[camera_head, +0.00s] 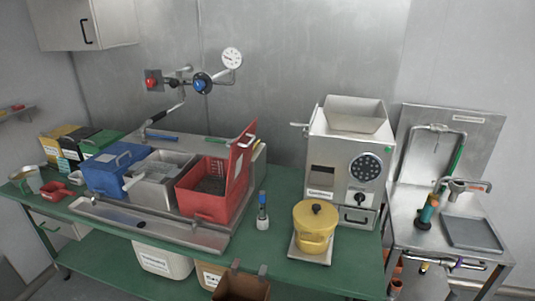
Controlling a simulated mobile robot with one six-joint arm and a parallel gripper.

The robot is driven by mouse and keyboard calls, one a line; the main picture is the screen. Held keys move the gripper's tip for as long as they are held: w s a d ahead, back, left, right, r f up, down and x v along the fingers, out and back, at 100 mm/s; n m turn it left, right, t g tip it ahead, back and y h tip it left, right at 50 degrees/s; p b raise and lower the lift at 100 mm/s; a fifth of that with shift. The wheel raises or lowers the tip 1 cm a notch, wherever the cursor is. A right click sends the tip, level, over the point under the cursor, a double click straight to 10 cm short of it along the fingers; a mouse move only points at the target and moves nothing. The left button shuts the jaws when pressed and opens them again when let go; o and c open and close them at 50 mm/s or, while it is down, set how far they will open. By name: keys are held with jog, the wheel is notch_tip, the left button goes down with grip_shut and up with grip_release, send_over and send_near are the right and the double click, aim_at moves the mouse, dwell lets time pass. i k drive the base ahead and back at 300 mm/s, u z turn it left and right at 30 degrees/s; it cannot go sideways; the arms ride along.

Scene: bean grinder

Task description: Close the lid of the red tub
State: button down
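The red tub (203,204) stands in the metal tray on the green bench, at the right end of a row of tubs. Its red lid (241,163) stands open, raised nearly upright along the tub's right side. A pale handle or latch shows near the lid's top. The inside of the tub is exposed and shows dark grey contents. My gripper is not in view.
A metal tub (157,178) and a blue tub (113,170) stand left of the red one. Pipework with a gauge (232,58) is behind. A brown container (242,286) is in front.

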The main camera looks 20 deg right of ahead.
aim_at(241, 152)
jog(key=z, duration=0.3)
jog(key=k, duration=0.95)
jog(key=z, duration=0.05)
jog(key=i, duration=0.55)
